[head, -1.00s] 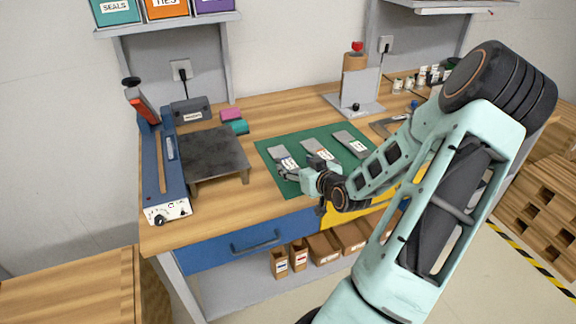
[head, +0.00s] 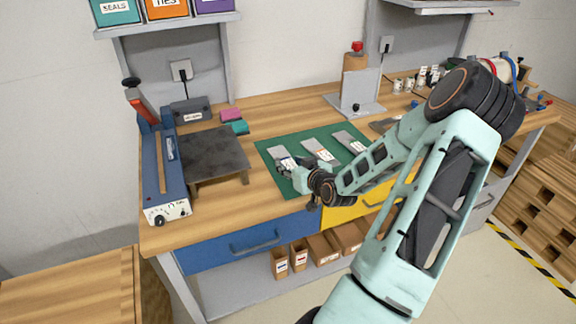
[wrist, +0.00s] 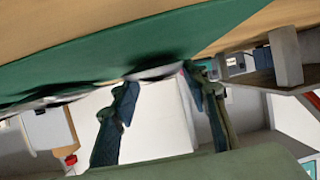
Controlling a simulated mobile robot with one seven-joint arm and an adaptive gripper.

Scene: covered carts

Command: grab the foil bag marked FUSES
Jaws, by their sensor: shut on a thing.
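Three flat silvery foil bags with small labels lie in a row on the green mat (head: 268,158). They are the left bag (head: 281,152), the middle bag (head: 319,149) and the right bag (head: 350,140). The label words are too small to read, so I cannot tell which says FUSES. My gripper (head: 286,167) is low over the mat, shut on the near end of the left bag and partly hiding it. In the wrist view the two dark fingers (wrist: 162,78) reach to a dim bag edge at the mat.
A dark metal plate stand (head: 205,155) and a blue sealer (head: 165,180) stand left of the mat. Pink and teal blocks (head: 235,127) lie behind. A grey stand (head: 355,105) is at the back.

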